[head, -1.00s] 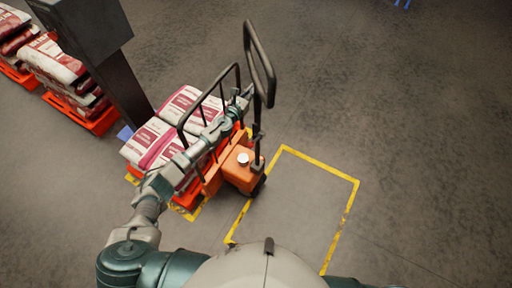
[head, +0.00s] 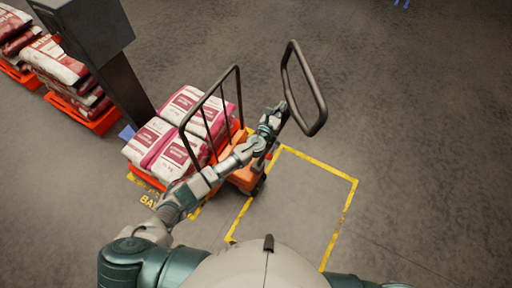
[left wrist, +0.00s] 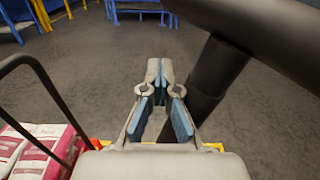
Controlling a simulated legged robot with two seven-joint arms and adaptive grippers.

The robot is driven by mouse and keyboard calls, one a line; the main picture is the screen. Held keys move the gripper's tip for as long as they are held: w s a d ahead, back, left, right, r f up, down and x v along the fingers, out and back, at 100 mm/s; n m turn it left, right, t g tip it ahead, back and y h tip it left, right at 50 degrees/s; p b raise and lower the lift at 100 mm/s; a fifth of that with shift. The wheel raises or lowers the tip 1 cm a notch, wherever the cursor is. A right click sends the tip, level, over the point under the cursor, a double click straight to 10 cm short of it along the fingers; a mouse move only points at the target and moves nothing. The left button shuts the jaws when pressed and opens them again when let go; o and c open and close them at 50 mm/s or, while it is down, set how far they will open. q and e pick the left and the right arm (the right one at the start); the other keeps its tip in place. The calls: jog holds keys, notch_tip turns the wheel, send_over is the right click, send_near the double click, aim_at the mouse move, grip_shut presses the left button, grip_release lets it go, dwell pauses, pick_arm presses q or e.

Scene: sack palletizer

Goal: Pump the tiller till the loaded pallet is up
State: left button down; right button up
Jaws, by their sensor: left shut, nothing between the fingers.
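The tiller (head: 287,66) is a dark loop handle on a post, leaning to the right over the orange pump body (head: 243,178) of the pallet truck. My left gripper (head: 282,106) is at the left side of the tiller, near the bottom of its loop. In the left wrist view the left gripper (left wrist: 154,72) is shut with nothing between its fingers, and the thick dark tiller bar (left wrist: 215,75) passes close on its right. Whether they touch I cannot tell. Red and white sacks (head: 180,130) lie on the orange pallet (head: 145,178), beside a dark rail frame (head: 211,105). My right gripper is not in view.
A dark post with a box head (head: 85,30) stands at the left. More sacks (head: 55,60) on orange pallets (head: 95,122) lie behind it. A yellow floor outline (head: 345,215) on the right is empty, and open floor surrounds it.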

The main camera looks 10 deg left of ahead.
pick_arm(q)
jog(key=s+d+f+b, duration=0.1)
jog(key=s+d, duration=0.1)
jog(key=d, duration=0.3)
jog(key=s+d+f+b, duration=0.1)
jog(key=s+d, duration=0.1)
jog(key=d, duration=0.3)
jog(key=shift+d+f, duration=0.2)
jog(key=shift+f, duration=0.2)
jog(key=s+d+f+b, duration=0.3)
jog(key=d+f+b, duration=0.1)
jog(key=d, duration=0.5)
jog(key=shift+s+d+b, duration=0.15)
jog(key=shift+b, duration=0.55)
